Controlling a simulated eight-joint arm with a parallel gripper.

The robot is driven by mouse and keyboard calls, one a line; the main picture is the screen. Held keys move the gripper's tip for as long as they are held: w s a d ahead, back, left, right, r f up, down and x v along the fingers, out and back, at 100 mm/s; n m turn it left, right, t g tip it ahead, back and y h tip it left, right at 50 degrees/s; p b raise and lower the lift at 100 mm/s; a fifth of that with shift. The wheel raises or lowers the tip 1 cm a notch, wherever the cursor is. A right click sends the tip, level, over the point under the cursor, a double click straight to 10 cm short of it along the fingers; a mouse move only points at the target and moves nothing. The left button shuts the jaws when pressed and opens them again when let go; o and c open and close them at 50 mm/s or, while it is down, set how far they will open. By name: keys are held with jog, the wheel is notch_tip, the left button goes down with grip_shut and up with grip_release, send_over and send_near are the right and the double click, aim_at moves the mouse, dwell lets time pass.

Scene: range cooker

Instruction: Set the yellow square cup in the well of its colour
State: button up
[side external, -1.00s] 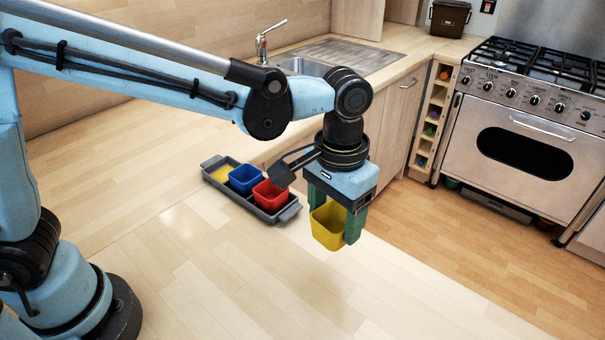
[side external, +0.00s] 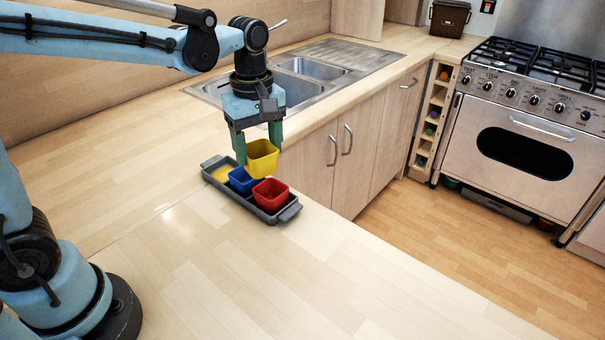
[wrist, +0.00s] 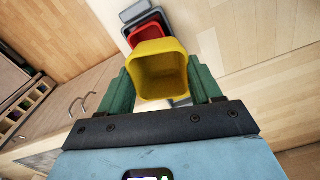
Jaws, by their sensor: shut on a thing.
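My gripper (side external: 257,143) is shut on the yellow square cup (side external: 263,160) and holds it in the air over the tray. In the wrist view the cup (wrist: 160,72) sits between the two green fingers, its open mouth facing the camera. The grey tray (side external: 290,213) lies on the worktop. A yellow well (side external: 221,173) shows at its far left end, empty. The blue cup (side external: 239,183) stands in the middle and the red cup (side external: 270,193) at the near right end. In the wrist view the yellow cup hides most of the tray; the red cup (wrist: 146,34) shows beyond it.
The sink (side external: 312,69) lies behind the tray, close to my gripper. The worktop's front edge runs to the right of the tray. The wooden worktop (side external: 240,280) in front is clear. The cooker (side external: 525,135) stands far right.

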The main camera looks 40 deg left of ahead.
jog(key=a+f+n, duration=0.1)
jog(key=a+f, duration=0.1)
jog(key=a, duration=0.3)
jog(key=w+a+f+n, duration=0.1)
jog(key=a+f, duration=0.1)
jog(key=a, duration=0.3)
jog(key=a+f+n, duration=0.1)
jog(key=a+f, duration=0.2)
jog(key=a, duration=0.2)
jog(key=shift+w+a, duration=0.35)
jog(key=shift+w, duration=0.05)
jog(key=shift+f, duration=1.95)
jog(key=o, duration=1.4)
jog(key=shift+r, duration=0.15)
notch_tip(320, 180, up, 11)
jog(key=s+d+m+t, duration=0.2)
jog(key=s+d+m, duration=0.1)
jog(key=m, duration=0.3)
jog(key=s+d+m+t, duration=0.2)
jog(key=s+d+m, duration=0.1)
jog(key=d+m, duration=0.3)
jog(key=s+d+m+t, duration=0.3)
jog(key=s+d+m, duration=0.1)
jog(key=d+m, duration=0.1)
jog(key=shift+m, duration=0.4)
